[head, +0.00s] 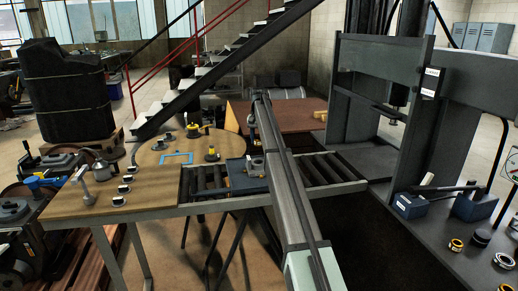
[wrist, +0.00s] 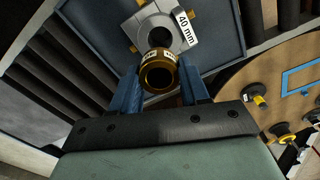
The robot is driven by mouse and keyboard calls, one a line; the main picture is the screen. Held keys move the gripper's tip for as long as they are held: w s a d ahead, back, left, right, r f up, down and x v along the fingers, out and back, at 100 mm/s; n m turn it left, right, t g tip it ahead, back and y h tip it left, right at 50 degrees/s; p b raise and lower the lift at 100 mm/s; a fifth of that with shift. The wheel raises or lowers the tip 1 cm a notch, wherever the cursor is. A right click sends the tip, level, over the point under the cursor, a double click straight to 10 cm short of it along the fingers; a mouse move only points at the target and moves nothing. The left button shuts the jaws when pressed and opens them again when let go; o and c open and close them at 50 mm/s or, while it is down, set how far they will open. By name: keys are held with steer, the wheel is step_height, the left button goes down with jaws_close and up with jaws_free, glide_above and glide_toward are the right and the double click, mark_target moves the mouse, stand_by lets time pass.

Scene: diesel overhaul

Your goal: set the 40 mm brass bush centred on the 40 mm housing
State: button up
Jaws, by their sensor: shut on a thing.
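The brass bush (wrist: 158,78) is between the blue fingers of my gripper (wrist: 159,85) in the wrist view, which is shut on it. It has a small label on its rim that I cannot read. The 40 mm housing (wrist: 185,42) is a light grey block with a round bore and a "40 mm" label. In the picture the bush overlaps the near side of the bore, off its centre; I cannot tell the height between them.
The housing sits on a blue-grey tray (wrist: 222,50), also in the head view (head: 237,181), on a roller conveyor (head: 205,181). A round wooden table (head: 150,157) with small parts stands left. A press (head: 365,120) and a bench with several rings (head: 470,265) stand right.

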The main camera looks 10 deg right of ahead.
steer(key=shift+w+f, duration=0.15)
steer(key=shift+f, duration=0.6)
steer(key=shift+c, duration=1)
glide_above(258, 163)
steer(key=shift+w+d+f, duration=0.1)
steer(key=shift+f, duration=1.25)
steer(key=shift+w+d+f, duration=0.1)
steer(key=shift+f, duration=1.2)
steer(key=shift+s+f, duration=0.1)
steer(key=shift+f, duration=1.2)
steer(key=o, duration=1.3)
steer(key=shift+a, duration=0.1)
steer(key=shift+o, duration=0.2)
steer(key=o, duration=0.3)
